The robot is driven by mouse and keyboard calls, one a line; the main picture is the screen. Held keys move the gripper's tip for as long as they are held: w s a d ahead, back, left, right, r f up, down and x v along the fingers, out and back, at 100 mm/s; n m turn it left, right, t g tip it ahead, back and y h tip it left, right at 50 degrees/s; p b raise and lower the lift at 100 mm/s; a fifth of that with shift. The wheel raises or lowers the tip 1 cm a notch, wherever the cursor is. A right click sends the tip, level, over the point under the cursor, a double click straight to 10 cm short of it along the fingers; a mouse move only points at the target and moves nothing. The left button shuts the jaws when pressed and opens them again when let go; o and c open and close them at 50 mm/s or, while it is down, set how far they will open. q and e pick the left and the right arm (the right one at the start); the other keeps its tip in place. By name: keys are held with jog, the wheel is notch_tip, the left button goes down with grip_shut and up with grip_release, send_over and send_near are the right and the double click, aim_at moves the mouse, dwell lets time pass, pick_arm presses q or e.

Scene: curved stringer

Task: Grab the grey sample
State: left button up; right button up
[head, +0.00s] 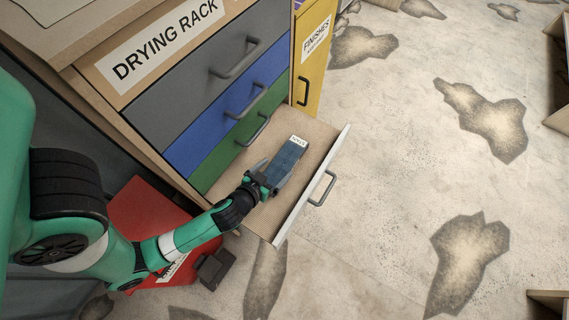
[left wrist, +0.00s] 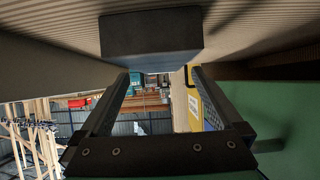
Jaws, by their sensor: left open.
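A dark blue-grey block (head: 287,162) with a small pale label at its far end lies in the open bottom drawer (head: 318,147). The label is too small to read for certain. My left gripper (head: 266,179) is open at the block's near end, low over the drawer floor. In the left wrist view the block (left wrist: 150,34) shows dark at the top, by the tips of the spread fingers (left wrist: 160,72). I cannot tell whether the fingertips touch it. My right gripper is not in view.
The drying rack (head: 110,75) has grey (head: 205,85), blue (head: 215,120) and green (head: 222,158) drawers, all shut. The open drawer's pale front (head: 305,197) has a handle (head: 322,188). A yellow cabinet (head: 313,65) stands beside the rack. A red object (head: 140,210) lies under my left arm. The floor at right is mostly clear.

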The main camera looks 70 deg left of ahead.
aim_at(283, 163)
pick_arm(q)
jog(key=shift+w+a+f, duration=0.15)
jog(key=shift+w+a, duration=0.1)
jog(key=shift+w+a+f, duration=0.1)
jog(key=shift+a+f, duration=0.05)
jog(key=shift+f, duration=0.05)
jog(key=b+x, duration=0.2)
jog(key=x, duration=0.2)
jog(key=shift+w+a, duration=0.1)
jog(key=shift+w, duration=0.35)
jog(key=shift+s, duration=0.1)
jog(key=shift+c, duration=0.7)
jog(key=c, duration=1.2)
